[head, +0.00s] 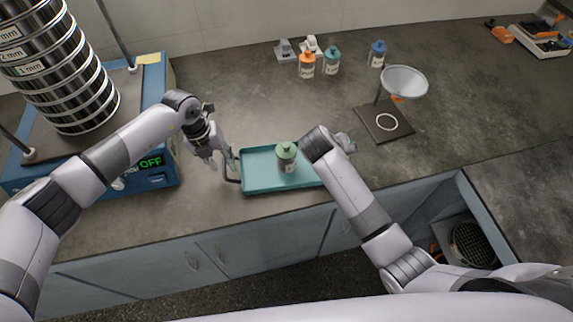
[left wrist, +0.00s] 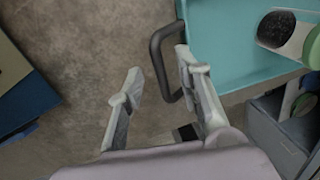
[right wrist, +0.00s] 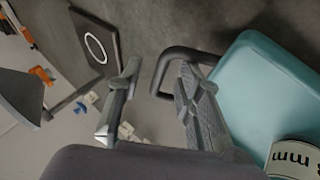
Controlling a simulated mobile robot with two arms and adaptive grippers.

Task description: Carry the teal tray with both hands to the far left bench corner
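The teal tray (head: 262,186) lies flat near the bench's front edge, with a dark handle at each end. A green-capped jar (head: 287,158) stands on it. My left gripper (head: 224,160) is at the tray's left end. In the left wrist view its open fingers (left wrist: 158,62) stand either side of the handle bar (left wrist: 157,62), not closed on it. My right gripper (head: 345,142) is mostly hidden behind its arm at the tray's right end. In the right wrist view its open fingers (right wrist: 160,64) stand either side of the other handle (right wrist: 160,72).
A blue sieve shaker (head: 170,176) with a sieve stack (head: 75,85) fills the left of the bench. Bottles (head: 332,60) stand at the back. A funnel (head: 404,80) on a stand (head: 383,124) is right of the tray. Bench behind the tray is clear.

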